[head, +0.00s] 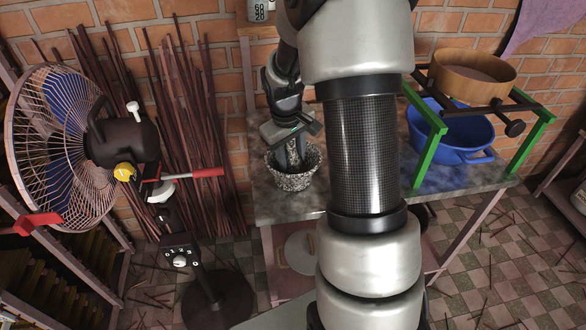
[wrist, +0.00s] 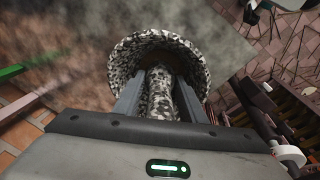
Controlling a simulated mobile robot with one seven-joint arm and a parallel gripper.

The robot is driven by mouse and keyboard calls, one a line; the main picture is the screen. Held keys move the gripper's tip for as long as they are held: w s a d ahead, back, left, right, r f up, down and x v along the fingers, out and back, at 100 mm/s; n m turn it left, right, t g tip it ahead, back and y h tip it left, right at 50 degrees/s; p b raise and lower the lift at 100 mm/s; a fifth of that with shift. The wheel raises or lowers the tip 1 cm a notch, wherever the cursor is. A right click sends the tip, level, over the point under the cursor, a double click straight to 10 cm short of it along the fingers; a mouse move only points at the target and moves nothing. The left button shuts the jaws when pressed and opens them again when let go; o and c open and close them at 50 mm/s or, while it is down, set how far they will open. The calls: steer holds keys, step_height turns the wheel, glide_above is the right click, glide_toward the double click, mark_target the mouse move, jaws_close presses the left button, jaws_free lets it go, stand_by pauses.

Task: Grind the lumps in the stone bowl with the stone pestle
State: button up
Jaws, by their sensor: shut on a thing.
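The stone bowl (head: 294,178) is speckled black and white and stands upright on the left part of the grey stone-topped table. Its rim and inside also show in the wrist view (wrist: 128,52). My gripper (head: 292,150) is above the bowl, pointing down into it. It is shut on the speckled stone pestle (wrist: 161,95), which lies between the two fingers with its far end inside the bowl. I cannot tell whether the pestle touches the bowl's bottom. The lumps are not distinguishable; the gripper and pestle hide most of the bowl's inside.
A green-legged frame (head: 431,147) holds a wooden-rimmed sieve (head: 474,76) over a blue basin (head: 455,143) on the table's right. A large fan (head: 62,140) stands left, before thin sticks leaning on the brick wall. Bare tabletop (head: 262,200) shows around the bowl.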

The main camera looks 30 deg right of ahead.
steer(key=shift+f, duration=0.3)
steer(key=shift+d, duration=0.1)
